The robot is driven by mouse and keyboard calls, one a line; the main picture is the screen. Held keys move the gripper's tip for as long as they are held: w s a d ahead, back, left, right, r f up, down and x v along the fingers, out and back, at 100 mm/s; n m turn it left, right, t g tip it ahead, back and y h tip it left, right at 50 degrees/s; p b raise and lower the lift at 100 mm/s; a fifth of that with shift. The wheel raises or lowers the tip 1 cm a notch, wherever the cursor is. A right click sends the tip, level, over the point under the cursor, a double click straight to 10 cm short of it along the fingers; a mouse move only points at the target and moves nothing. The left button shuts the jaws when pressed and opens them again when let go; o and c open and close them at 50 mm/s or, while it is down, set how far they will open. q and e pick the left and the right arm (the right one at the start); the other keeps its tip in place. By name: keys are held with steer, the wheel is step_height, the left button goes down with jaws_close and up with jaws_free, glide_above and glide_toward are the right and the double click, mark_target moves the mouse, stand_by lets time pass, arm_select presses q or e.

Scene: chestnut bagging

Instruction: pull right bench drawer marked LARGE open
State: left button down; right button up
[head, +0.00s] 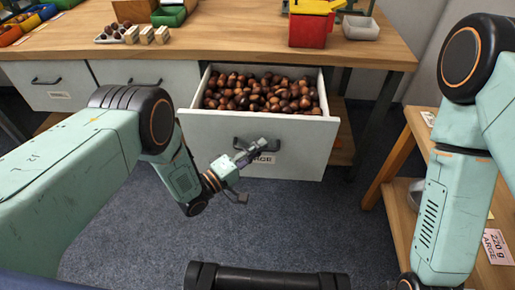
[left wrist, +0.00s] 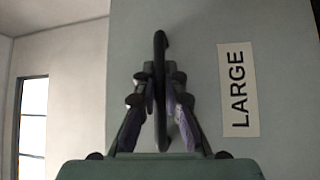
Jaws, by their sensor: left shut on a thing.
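The right bench drawer (head: 300,135) is white-fronted, stands pulled out from the bench and is full of brown chestnuts (head: 262,93). Its dark handle (head: 275,145) is partly hidden by my left gripper (head: 248,157). The left wrist view shows the gripper's fingers (left wrist: 160,100) on both sides of the handle (left wrist: 160,60), shut on it. The LARGE label (left wrist: 238,90) is beside the handle in that view. In the head view the label (head: 265,160) is partly covered by the gripper. My right arm comes in at the right; its gripper is out of view.
Two more drawers at the left are shut. A wooden shelf unit (head: 400,165) stands at the right. The carpet before the drawer is clear.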

arm_select(q)
steer(key=c, duration=1.7)
jaws_free()
steer(key=shift+a, duration=0.1)
steer(key=v, duration=1.2)
steer(key=shift+s, duration=0.1)
